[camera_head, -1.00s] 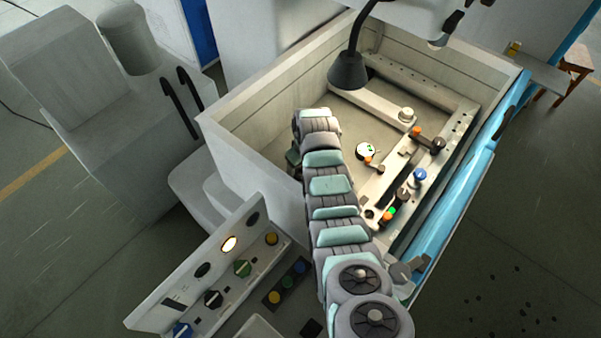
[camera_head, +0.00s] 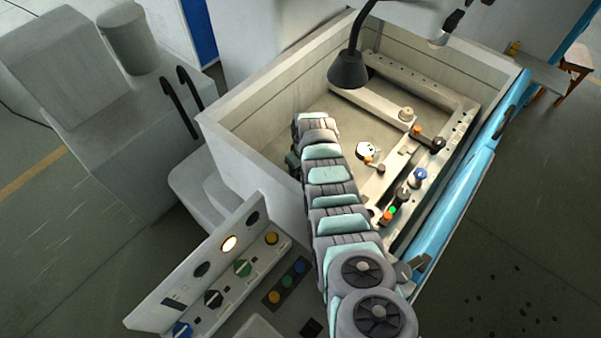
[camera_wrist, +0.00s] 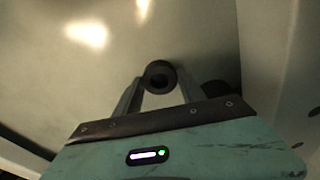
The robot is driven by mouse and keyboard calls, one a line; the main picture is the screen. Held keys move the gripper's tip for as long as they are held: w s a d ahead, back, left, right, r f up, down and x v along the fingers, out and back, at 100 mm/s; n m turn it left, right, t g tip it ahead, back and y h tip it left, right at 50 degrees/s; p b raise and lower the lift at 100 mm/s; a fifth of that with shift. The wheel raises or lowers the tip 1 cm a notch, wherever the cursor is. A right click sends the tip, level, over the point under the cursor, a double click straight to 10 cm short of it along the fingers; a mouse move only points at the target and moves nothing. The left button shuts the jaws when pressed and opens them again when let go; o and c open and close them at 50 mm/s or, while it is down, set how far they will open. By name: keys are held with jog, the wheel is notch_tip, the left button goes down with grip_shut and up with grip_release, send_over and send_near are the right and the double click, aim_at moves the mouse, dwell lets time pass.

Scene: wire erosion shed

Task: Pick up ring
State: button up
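The ring (camera_wrist: 159,77) is small, dark and round with a hole. In the wrist view it sits between the tips of my gripper (camera_wrist: 159,82), whose two grey-green fingers meet its left and right sides. My gripper looks shut on it. The pale surface beyond is plain, so the ring's height above it is hard to judge. In the head view my arm reaches into the pale, open-topped tank (camera_head: 262,112) on its left side. The ring and fingertips are hidden there behind my arm and the tank wall.
A black lamp (camera_head: 348,70) hangs over the tank. Clamping rails with knobs (camera_head: 419,177) line its right side, and a white round gauge (camera_head: 366,150) lies near my arm. A control panel (camera_head: 215,270) stands in front. In the wrist view a pale wall (camera_wrist: 275,70) rises close on the right.

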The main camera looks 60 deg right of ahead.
grip_shut()
jog(key=shift+r, duration=0.1)
dwell(0.5)
